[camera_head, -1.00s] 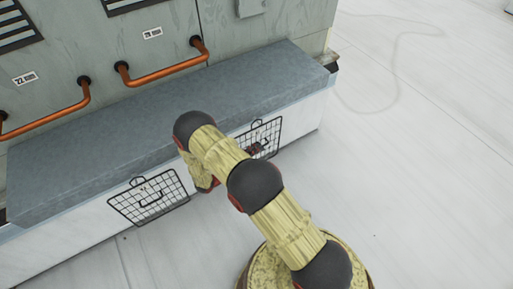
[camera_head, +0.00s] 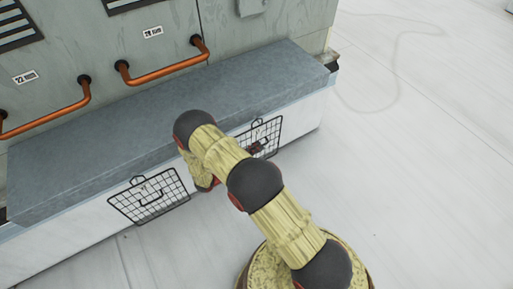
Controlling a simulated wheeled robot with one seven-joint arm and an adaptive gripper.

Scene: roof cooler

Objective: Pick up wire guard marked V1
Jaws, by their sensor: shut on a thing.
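Two black wire guards show at the white front face under the grey ledge. The left guard (camera_head: 167,197) has a small loop handle in its middle and a loop on its top edge. The right guard (camera_head: 271,135) is partly hidden behind my arm. The exact grip is too small to make out. I cannot read a V1 mark on either guard.
The grey ledge (camera_head: 110,137) runs above both guards. Orange-brown pipes (camera_head: 165,73) and small labels (camera_head: 152,32) are on the cabinet wall behind it. The pale floor (camera_head: 420,180) to the right is clear, apart from a faint looped line.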

